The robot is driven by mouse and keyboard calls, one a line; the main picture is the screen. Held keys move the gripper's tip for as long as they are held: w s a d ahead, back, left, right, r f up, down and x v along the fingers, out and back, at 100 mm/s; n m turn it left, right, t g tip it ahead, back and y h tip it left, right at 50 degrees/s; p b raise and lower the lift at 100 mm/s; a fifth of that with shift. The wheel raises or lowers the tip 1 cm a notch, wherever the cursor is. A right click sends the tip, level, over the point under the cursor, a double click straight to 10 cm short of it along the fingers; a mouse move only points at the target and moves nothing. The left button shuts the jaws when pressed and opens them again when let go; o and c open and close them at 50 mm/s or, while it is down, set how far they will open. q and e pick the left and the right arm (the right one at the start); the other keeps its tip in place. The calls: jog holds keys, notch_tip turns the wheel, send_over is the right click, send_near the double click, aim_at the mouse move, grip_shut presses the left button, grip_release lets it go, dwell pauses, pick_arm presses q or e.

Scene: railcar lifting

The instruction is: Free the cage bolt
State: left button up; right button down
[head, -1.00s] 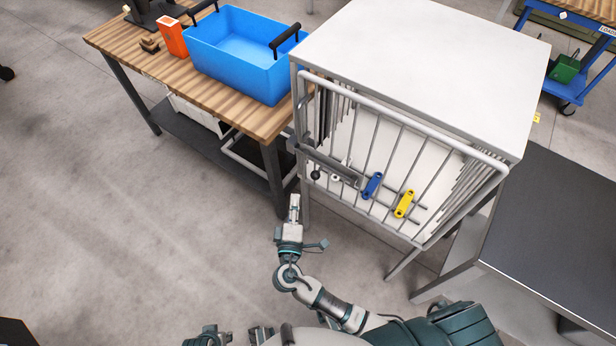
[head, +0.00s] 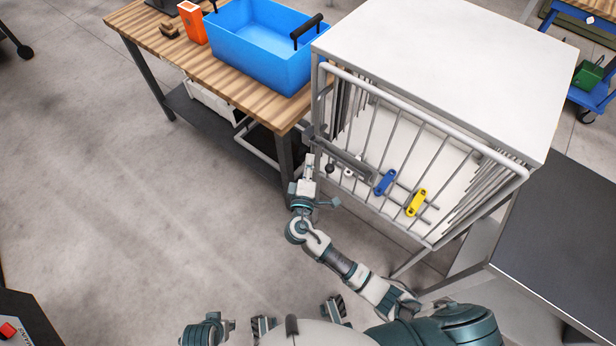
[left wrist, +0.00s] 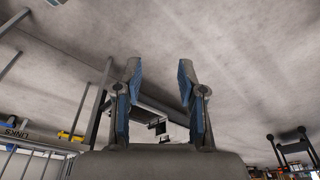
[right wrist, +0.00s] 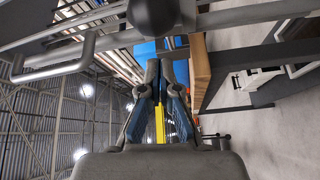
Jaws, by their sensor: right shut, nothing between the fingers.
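My right gripper (head: 310,162) is just left of the knob, shut and empty. In the right wrist view the black knob (right wrist: 153,14) shows large above the shut fingertips (right wrist: 159,66), apart from them in the picture. My left gripper (left wrist: 158,78) is open with nothing between its fingers. How far the bolt is slid in is too small to tell.
A wooden table (head: 165,45) with a blue bin (head: 258,50) and an orange box (head: 192,24) adjoins the cage's left. A dark-topped table (head: 560,230) stands right.

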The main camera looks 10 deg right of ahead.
pick_arm(q)
jog(key=x, duration=0.2)
jog(key=p+x, duration=0.1)
jog(key=shift+w+a+f, duration=0.15)
jog(key=shift+a+f, duration=0.05)
jog(key=shift+a, duration=0.1)
pick_arm(e)
jog(key=s+d, duration=0.5)
jog(key=s, duration=0.2)
jog(key=shift+d+f, duration=0.2)
jog(key=shift+f, duration=0.2)
jog(key=shift+w, duration=0.2)
